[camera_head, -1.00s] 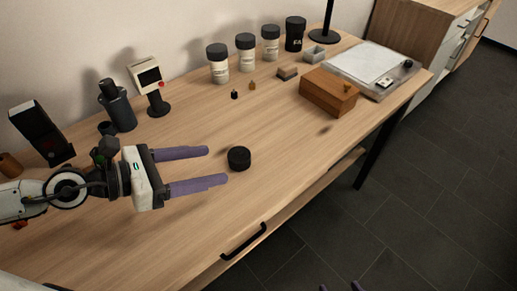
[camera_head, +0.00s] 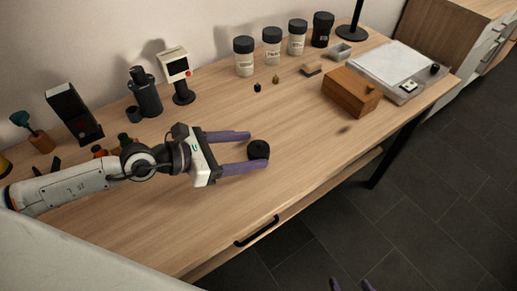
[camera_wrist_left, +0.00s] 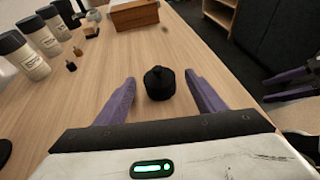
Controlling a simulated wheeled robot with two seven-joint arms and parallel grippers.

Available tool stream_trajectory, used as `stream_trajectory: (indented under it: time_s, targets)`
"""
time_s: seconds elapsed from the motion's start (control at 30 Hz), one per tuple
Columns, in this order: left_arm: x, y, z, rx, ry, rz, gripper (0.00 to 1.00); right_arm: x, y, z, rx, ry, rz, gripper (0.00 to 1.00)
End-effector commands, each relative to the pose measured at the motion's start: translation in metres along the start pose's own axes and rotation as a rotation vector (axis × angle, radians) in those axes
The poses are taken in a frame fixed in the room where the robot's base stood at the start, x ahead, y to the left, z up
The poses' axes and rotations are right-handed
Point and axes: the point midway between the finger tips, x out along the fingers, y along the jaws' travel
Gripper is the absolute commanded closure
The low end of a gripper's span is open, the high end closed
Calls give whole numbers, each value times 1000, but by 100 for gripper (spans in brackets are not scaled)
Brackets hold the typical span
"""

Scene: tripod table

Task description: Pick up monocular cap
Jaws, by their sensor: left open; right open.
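The black round cap (camera_head: 258,149) sits on the wooden table near its front edge. It also shows in the left wrist view (camera_wrist_left: 159,83), with a small knob on top. My left gripper (camera_head: 259,151) is open, its two purple fingers on either side of the cap at the tips. In the left wrist view (camera_wrist_left: 159,84) a gap shows between the cap and each finger. My right gripper (camera_head: 350,285) only just shows at the bottom edge of the head view, off the table's front. In the left wrist view it shows at the right (camera_wrist_left: 292,85), open and empty.
A wooden box (camera_head: 350,91) and a clear tray with paper (camera_head: 391,64) stand to the right. Several labelled jars (camera_head: 244,57) line the back. A small screen on a stand (camera_head: 176,68) and a black holder (camera_head: 145,93) stand behind my left gripper.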

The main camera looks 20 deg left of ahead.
Motion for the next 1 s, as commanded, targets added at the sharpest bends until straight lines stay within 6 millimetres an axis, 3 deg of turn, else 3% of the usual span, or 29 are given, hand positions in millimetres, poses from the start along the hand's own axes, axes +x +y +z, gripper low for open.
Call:
stream_trajectory:
  time_s: [0.03,0.2,0.47,0.73,1.0]
  targets:
    - [11,1,-4,-1,-5,0,36,6,0,5,-2,0,0,43]
    - [28,1,-1,-2,-2,0,36,3,-1,-2,-4,8,-2,43]
    - [31,1,-2,-1,1,-1,36,2,-3,-4,-5,12,-6,43]
    - [30,1,-2,-1,0,-1,79,3,-4,-2,-5,8,-7,43]
    - [30,1,-2,-1,0,-1,79,3,-4,-1,-4,5,-6,43]
